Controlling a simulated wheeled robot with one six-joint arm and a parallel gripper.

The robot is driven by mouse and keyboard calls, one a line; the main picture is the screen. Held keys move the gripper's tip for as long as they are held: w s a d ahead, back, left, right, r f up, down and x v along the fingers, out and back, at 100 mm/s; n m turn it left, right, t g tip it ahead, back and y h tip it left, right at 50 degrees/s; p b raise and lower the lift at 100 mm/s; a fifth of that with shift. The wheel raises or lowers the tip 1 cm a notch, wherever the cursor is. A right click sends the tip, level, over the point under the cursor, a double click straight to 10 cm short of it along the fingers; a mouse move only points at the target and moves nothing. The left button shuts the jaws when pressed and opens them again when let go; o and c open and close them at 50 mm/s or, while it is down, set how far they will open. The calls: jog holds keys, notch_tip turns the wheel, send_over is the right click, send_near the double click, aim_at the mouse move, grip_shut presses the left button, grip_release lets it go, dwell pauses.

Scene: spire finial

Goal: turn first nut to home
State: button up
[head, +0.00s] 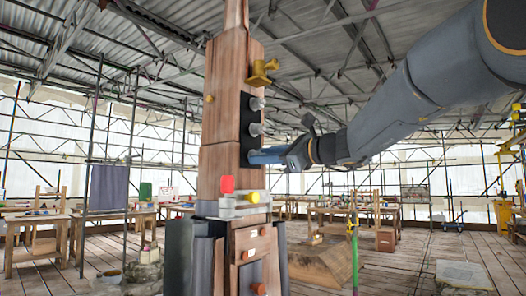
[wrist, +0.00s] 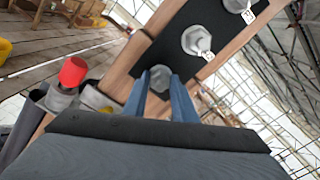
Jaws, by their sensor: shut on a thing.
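A black plate (head: 247,115) on the wooden spire post (head: 220,130) carries a column of grey nuts. The upper nut (head: 257,104) and the middle nut (head: 256,129) stick out free; they also show in the wrist view as the upper nut (wrist: 237,4) and middle nut (wrist: 196,40), each with a small white tag. My gripper (head: 264,156) reaches in from the right at the plate's lower end. In the wrist view its two blue fingers are shut on the lowest nut (wrist: 160,78), one on each side. That nut is hidden in the head view. I cannot tell which nut is called first.
A yellow fitting (head: 262,72) juts from the post above the plate. Workbenches and scaffolding stand well behind.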

jog(key=m+p, duration=1.8)
jog(key=m, duration=0.2)
jog(key=shift+p, duration=0.4)
jog(key=o, duration=1)
jog(key=shift+a, duration=0.1)
jog(key=shift+o, duration=0.2)
jog(key=shift+s, duration=0.1)
